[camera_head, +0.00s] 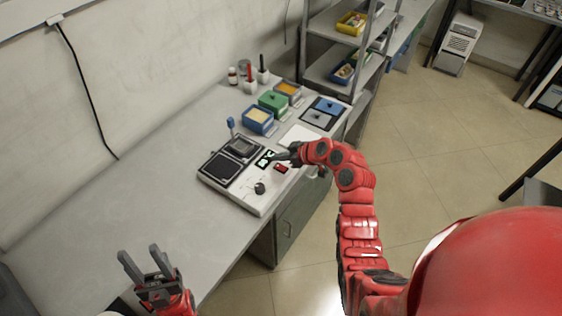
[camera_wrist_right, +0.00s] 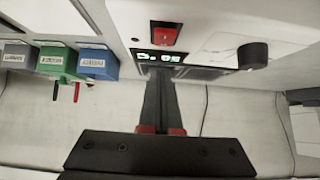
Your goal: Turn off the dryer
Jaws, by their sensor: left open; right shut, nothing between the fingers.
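The dryer (camera_head: 240,199) is a white, flat device on the grey table, with dark square plates, a black knob (camera_head: 259,188), a lit display (camera_head: 265,158) and a red switch (camera_head: 281,168). The switch also shows in the right wrist view (camera_wrist_right: 165,35), beside the display (camera_wrist_right: 160,61) and the knob (camera_wrist_right: 254,55). My right gripper (camera_head: 277,157) is shut and empty, with its tips over the panel by the display, close to the switch; I cannot tell whether they touch it. My left gripper (camera_head: 139,263) is open and empty over the table's front, away from the dryer.
Blue (camera_head: 258,119), green (camera_head: 273,102) and yellow-filled (camera_head: 289,91) containers stand behind the dryer. Small bottles (camera_head: 249,78) stand near the wall. A shelf rack (camera_head: 328,68) is at the table's far end. The table's left part (camera_head: 110,200) is clear.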

